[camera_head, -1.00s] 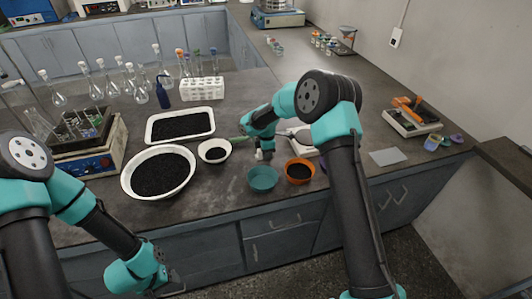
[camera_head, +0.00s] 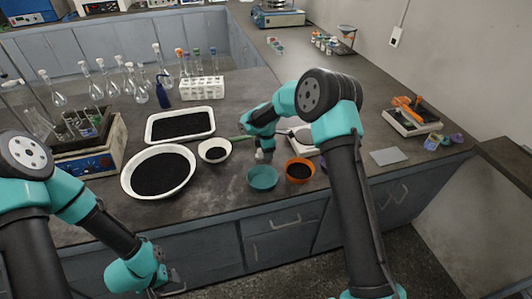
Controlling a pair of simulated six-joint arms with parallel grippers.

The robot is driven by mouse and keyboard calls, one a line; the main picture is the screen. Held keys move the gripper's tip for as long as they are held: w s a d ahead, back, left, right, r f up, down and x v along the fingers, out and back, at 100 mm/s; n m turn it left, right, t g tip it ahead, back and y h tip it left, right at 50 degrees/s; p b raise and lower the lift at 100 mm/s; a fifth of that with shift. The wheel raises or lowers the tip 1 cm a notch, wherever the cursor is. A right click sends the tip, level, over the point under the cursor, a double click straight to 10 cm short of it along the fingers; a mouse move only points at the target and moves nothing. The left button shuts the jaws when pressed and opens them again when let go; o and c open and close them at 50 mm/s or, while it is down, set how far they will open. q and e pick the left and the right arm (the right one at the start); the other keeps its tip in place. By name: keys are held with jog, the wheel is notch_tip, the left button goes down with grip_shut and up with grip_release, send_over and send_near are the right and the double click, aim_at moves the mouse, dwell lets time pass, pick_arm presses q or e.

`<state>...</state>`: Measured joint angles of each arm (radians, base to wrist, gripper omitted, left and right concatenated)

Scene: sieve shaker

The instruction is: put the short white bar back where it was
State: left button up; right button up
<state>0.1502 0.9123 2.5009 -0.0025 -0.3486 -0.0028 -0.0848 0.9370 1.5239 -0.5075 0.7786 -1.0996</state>
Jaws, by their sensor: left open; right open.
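My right gripper (camera_head: 261,156) is open and points down just behind the teal bowl (camera_head: 263,178), close to its rear rim. A small whitish patch shows at its fingertips; I cannot tell whether it is the short white bar or part of the gripper. I cannot make out the bar elsewhere. My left gripper (camera_head: 168,285) is open, low in front of the bench at the bottom left, away from the bench-top objects.
An orange bowl (camera_head: 299,171) of dark grains stands right of the teal bowl. A white bowl (camera_head: 215,150), a round white dish (camera_head: 158,172) and a white tray (camera_head: 181,125) hold dark grains. A white balance (camera_head: 303,140) is partly hidden behind my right arm.

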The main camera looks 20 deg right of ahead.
notch_tip(320, 180, up, 12)
jog(key=shift+f, duration=0.15)
dwell(0.3)
dwell(0.5)
